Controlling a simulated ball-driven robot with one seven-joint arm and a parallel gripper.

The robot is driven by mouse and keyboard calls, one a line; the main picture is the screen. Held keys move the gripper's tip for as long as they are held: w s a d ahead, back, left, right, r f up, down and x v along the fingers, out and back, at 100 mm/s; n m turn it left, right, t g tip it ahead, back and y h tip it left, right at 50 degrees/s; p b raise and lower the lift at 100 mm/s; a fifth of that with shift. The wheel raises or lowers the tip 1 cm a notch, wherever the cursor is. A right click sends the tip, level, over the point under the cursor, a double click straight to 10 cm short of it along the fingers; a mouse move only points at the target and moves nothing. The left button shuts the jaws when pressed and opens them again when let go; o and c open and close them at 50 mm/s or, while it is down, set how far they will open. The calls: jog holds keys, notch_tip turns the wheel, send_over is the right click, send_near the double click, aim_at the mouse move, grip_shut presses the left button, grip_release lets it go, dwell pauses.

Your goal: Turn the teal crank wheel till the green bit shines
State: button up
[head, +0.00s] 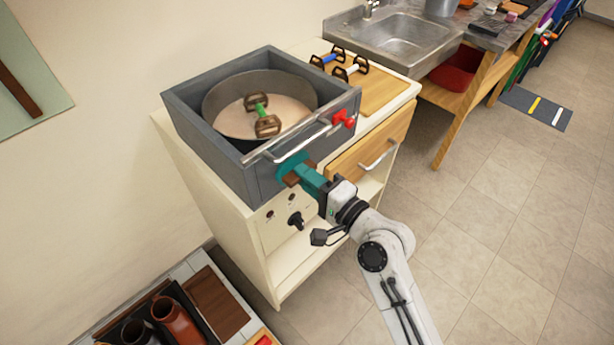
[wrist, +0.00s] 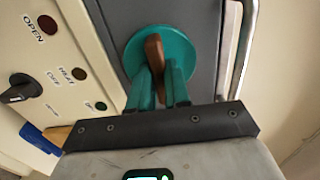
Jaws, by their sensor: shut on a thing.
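The teal crank wheel (wrist: 185,50) is on the front of a grey box (head: 215,142), with a brown grip bar (wrist: 153,52) across its face. In the head view, the wheel (head: 291,162) is partly hidden by my gripper (head: 300,173). In the wrist view, the teal fingers of my gripper (wrist: 160,78) are shut on the brown bar, one on each side. The green bit (head: 261,110), a green bar with brown ends, rests in a round pan (head: 222,121) inside the box. Its surface looks dull brown at the ends.
The cream cabinet (head: 274,255) carries a black knob (head: 295,220) and dark round lamps. Blue and white bits (head: 350,70) sit on a wooden board.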

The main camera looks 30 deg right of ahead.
jog(key=shift+f, duration=0.1)
grip_shut()
jog(key=shift+n+b, duration=6.65)
jog(key=shift+n, duration=3.25)
jog(key=o, duration=0.7)
grip_release()
